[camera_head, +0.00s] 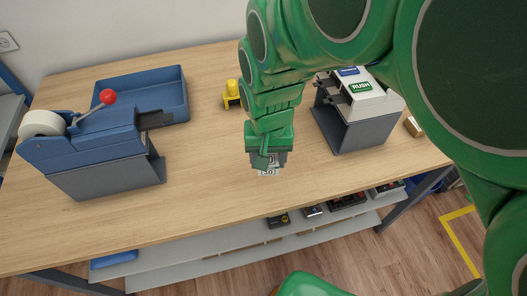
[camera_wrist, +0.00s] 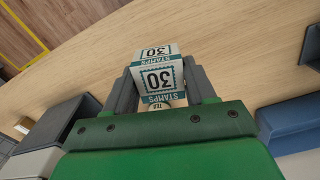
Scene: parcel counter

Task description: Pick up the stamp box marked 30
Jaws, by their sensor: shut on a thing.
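The stamp box marked 30 (camera_wrist: 158,79) is a small white and teal box with "30" and "STAMPS" on its faces. In the wrist view it sits between the two grey fingers of my gripper (camera_wrist: 160,92), which is shut on it. In the head view the box (camera_head: 268,171) shows just below my green gripper (camera_head: 265,160), over the front middle of the wooden counter. Much of the box is hidden by the gripper there. Whether it touches the counter I cannot tell.
A blue tape machine (camera_head: 95,155) with a red-knobbed lever and an empty blue tray (camera_head: 150,88) stand left. A yellow object (camera_head: 232,94) stands at the back. A grey stand with a RUSH stamp (camera_head: 360,105) is right. A shelf (camera_head: 250,245) runs below.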

